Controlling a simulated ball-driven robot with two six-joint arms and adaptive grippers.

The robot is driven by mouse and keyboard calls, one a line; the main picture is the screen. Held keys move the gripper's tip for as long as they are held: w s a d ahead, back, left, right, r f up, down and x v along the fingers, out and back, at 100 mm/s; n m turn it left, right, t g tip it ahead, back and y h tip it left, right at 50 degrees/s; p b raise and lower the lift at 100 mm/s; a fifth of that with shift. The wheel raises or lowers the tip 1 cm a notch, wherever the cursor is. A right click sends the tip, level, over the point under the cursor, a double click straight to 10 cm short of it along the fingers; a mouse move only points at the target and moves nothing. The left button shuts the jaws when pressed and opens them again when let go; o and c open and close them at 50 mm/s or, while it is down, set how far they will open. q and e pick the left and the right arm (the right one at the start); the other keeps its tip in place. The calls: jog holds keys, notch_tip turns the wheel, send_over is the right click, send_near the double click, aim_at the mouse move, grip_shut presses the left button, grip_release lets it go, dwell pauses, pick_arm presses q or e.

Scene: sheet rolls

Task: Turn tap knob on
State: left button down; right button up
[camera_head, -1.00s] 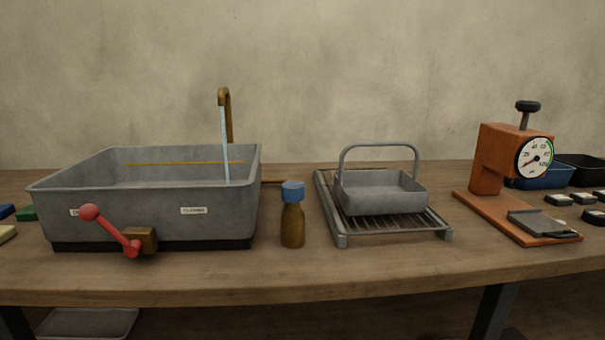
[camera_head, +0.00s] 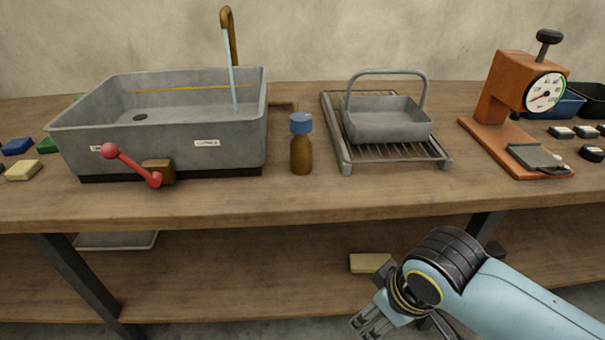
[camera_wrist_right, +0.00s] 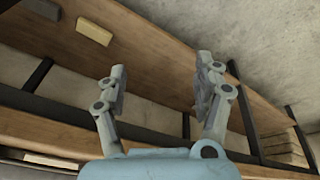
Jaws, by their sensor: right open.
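A grey sink basin (camera_head: 195,155) stands at the left of the table. A brown curved tap (camera_head: 228,30) rises behind its right side, and a pale blue stream of water (camera_head: 232,75) runs from it into the basin. A red lever with a ball end (camera_head: 133,166) is mounted on a brown block (camera_head: 159,171) at the basin's front and slants up to the left. My right gripper (camera_head: 366,325) is low in front of the table, well away from the lever. In the right wrist view my right gripper (camera_wrist_right: 160,85) is open and empty. My left gripper is not in view.
A brown bottle with a blue cap (camera_head: 301,150) stands right of the basin. Beyond it are a drying rack (camera_head: 345,155) with a grey basket (camera_head: 385,122), and an orange dial press (camera_head: 505,95). Sponges (camera_head: 22,170) lie at far left. A lower shelf (camera_head: 250,265) runs beneath.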

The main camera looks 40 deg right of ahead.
aim_at(307, 123)
notch_tip(307, 123, up, 11)
jog(key=w+a+t+p, duration=0.2)
jog(key=w, duration=0.1)
jog(key=w+a+r+n+t+y, duration=0.1)
jog(key=w+r+t+y, duration=0.15)
jog(key=w, duration=0.25)
jog(key=w+a+r+n+t+y, duration=0.1)
jog(key=w+t, duration=0.2)
jog(key=w, duration=0.2)
jog(key=w+d+r+m+t+h, duration=0.4)
jog(key=w+d+t, duration=0.4)
jog(key=w+d, duration=0.25)
jog(key=w, duration=0.3)
jog(key=w+b, duration=0.1)
jog(key=w, duration=0.2)
jog(key=w+b, duration=0.1)
jog(key=w, duration=0.2)
jog(key=shift+w+d, duration=0.25)
jog(key=shift+d, duration=0.15)
jog(key=shift+r, duration=0.1)
